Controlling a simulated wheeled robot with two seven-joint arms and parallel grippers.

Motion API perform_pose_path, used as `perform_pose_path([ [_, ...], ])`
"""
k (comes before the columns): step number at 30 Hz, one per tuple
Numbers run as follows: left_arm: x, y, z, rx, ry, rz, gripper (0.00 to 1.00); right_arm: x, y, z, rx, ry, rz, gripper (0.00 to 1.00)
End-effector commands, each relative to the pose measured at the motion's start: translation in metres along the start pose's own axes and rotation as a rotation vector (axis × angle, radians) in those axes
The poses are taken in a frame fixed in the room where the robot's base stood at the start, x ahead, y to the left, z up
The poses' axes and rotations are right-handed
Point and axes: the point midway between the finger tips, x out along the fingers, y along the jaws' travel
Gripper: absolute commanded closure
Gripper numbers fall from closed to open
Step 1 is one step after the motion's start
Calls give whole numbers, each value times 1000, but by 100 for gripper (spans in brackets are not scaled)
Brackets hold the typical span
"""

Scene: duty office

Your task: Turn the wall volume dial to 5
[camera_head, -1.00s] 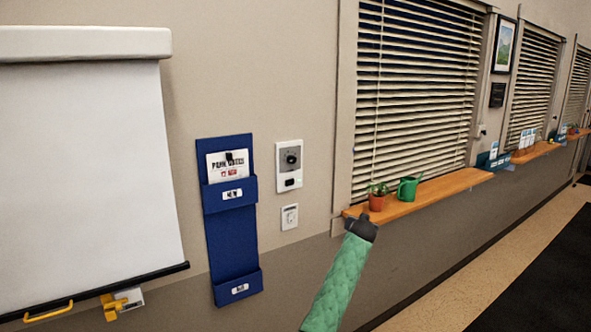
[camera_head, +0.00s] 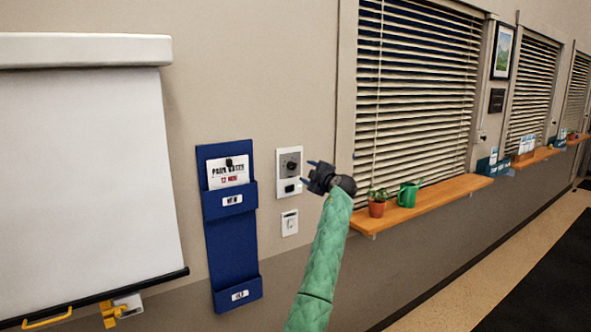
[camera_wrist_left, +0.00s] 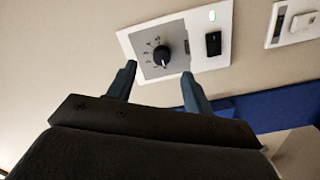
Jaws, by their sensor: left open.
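The volume dial (camera_head: 291,165) is a dark round knob on a grey panel within a white wall plate (camera_head: 283,192). In the left wrist view the dial (camera_wrist_left: 162,55) has marks around it, too small to read. That view also shows a black switch and a lit green light on the plate. My left gripper (camera_head: 309,172) is open and empty, just right of the plate in the head view. In the wrist view its two fingertips (camera_wrist_left: 158,72) stand either side of the dial's lower area, apart from it. My right gripper is not in view.
A smaller white switch plate (camera_head: 290,223) is below. A blue wall pocket (camera_head: 231,262) with papers hangs to the left. A wooden sill (camera_head: 432,201) with a potted plant (camera_head: 377,203) and a green watering can (camera_head: 408,194) lies to the right.

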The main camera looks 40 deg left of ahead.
Motion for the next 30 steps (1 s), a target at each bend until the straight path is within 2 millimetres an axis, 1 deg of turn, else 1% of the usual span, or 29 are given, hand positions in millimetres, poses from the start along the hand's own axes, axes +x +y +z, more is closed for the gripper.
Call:
perform_pose_path([
  [3, 0, -2, -6, -184, 31, -6, 49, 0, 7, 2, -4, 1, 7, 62],
  [6, 0, -3, -6, -325, 36, -11, 49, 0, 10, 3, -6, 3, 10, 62],
  [10, 0, -4, -6, -442, 38, -12, 49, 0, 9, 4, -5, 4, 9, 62],
  [12, 0, -4, -6, -474, 38, -11, 49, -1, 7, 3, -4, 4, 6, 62],
  [17, 5, -3, -7, -491, 38, -11, 49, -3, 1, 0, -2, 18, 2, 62],
  [18, 8, -2, -7, -490, 38, -11, 49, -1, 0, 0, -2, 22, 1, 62],
  [20, 12, -2, -8, -488, 38, -12, 49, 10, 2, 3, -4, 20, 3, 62],
  [30, 47, -2, -9, -487, 38, -11, 49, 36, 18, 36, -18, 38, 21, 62],
])
